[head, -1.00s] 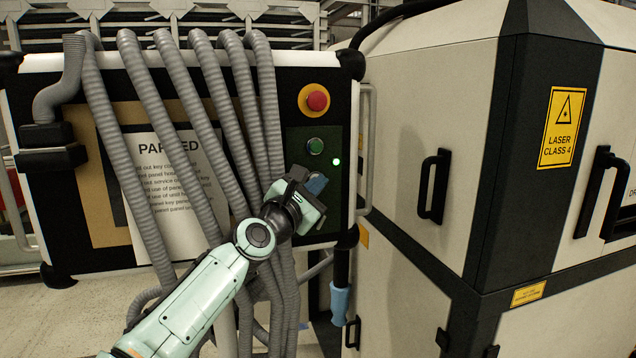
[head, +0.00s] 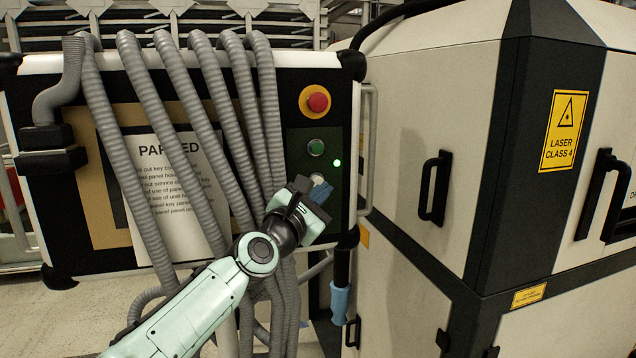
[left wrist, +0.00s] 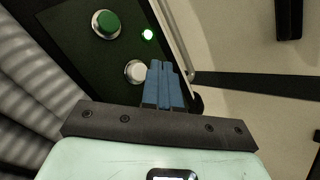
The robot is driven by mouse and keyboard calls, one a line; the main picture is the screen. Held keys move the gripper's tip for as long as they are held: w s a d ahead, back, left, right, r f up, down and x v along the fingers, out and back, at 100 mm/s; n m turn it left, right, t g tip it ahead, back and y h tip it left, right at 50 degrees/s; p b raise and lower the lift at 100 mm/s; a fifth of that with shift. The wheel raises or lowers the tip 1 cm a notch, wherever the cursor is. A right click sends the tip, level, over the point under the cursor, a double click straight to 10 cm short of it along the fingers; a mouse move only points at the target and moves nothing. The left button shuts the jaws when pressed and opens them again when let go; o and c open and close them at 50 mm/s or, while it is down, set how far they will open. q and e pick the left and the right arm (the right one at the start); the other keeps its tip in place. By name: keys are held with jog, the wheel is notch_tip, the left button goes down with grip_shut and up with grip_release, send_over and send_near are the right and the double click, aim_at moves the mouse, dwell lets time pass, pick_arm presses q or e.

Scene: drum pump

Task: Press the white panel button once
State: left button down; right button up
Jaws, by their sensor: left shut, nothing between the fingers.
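The white panel button (head: 317,179) shows just above my fingertips in the head view, its lower part hidden by them. In the left wrist view the white button (left wrist: 135,71) sits in a metal ring on the dark green panel, left of the fingertips. My left gripper (head: 322,190) is shut and empty, its blue fingers together in front of the panel. The fingers also show in the left wrist view (left wrist: 160,68), close to the button's right side. I cannot tell whether they touch the panel. My right gripper is not in view.
A green button (head: 316,147) and a lit green lamp (head: 337,163) are above the white one. A red button (head: 318,102) on yellow is higher. Grey hoses (head: 198,110) hang just left. A metal handle (head: 368,150) and a cream cabinet (head: 430,110) stand right.

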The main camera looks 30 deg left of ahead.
pick_arm(q)
jog(key=s+d+p, duration=0.1)
jog(key=s+d, duration=0.1)
jog(key=d, duration=0.1)
jog(key=shift+s, duration=0.3)
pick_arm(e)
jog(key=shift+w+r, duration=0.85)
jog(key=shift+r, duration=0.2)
